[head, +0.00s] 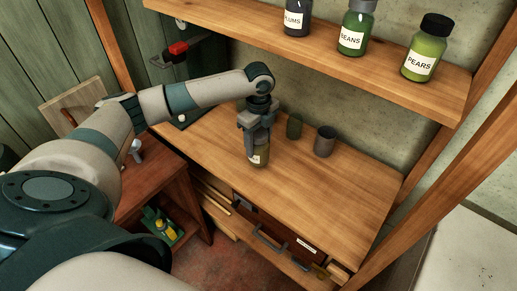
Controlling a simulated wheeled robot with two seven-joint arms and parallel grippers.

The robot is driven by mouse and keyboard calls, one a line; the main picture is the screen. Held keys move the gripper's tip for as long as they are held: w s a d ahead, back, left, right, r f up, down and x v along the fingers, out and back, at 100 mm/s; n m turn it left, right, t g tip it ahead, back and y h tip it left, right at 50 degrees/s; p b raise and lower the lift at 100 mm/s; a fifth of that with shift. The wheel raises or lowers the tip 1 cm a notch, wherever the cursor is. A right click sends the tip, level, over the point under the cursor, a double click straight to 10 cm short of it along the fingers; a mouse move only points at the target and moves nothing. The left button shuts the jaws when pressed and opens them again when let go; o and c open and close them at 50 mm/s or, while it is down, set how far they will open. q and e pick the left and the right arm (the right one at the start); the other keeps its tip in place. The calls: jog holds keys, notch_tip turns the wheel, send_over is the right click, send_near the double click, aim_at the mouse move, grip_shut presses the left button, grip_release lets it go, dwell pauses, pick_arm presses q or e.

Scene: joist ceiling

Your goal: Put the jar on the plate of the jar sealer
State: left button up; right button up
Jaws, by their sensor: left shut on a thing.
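My left gripper (257,140) points down over the wooden worktop and is shut on a jar. The jar (259,158) is greenish with a white label. It is upright, at or just above the worktop near its front edge; I cannot tell if it touches. The gripper hides its top. A dark device with a red handle (178,48), which looks like the jar sealer, stands at the worktop's left end. My left arm hides much of it, and I cannot make out its plate clearly. My right gripper is not in view.
The worktop's right half (335,190) is clear. A drawer (275,225) is below.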

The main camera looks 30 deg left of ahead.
pick_arm(q)
jog(key=shift+f, duration=0.1)
notch_tip(320, 180, down, 2)
jog(key=p, duration=0.3)
jog(key=shift+f, duration=0.65)
jog(key=shift+f, duration=0.2)
jog(key=o, duration=1.3)
